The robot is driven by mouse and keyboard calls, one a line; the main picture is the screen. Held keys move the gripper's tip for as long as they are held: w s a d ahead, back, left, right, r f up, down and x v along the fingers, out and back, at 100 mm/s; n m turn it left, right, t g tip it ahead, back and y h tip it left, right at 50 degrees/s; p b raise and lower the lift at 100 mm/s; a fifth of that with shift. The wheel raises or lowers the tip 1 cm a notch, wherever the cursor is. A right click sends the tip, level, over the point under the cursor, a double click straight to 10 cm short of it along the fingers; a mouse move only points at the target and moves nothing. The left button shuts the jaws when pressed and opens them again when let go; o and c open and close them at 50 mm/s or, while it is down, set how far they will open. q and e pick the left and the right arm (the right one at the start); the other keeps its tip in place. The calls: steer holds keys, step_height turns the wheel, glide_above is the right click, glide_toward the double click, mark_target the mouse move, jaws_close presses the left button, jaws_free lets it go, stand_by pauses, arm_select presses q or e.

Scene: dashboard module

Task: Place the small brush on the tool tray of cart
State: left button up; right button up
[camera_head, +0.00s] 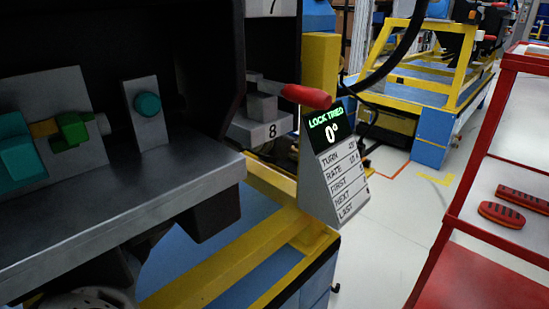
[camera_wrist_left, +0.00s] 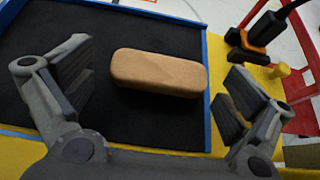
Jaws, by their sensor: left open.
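In the left wrist view, a tan block with rounded edges (camera_wrist_left: 160,75), which may be the small brush seen from its back, lies on a black surface (camera_wrist_left: 120,25) with blue edges. No bristles show on it. My left gripper (camera_wrist_left: 157,80) is open, with one finger to each side of the block and apart from it. In the head view, the red cart (camera_head: 480,285) stands at the right edge, with pale shelves. Two red, dark-topped oblong items (camera_head: 502,214) lie on one shelf. Neither gripper shows in the head view.
The grey dashboard module (camera_head: 120,200) fills the left of the head view. A display panel (camera_head: 333,160) and a red handle (camera_head: 307,96) project beside it. Open floor (camera_head: 385,225) lies between module and cart. In the wrist view, a black-and-orange item (camera_wrist_left: 250,45) with a cable is at right.

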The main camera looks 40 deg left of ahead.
arm_select(q)
steer(key=s, duration=1)
steer(key=shift+s+a+r+p, duration=0.2)
steer(key=shift+s+a+p, duration=0.1)
steer(key=shift+s+p, duration=0.05)
steer(key=shift+s+a, duration=0.15)
steer(key=shift+s, duration=0.9)
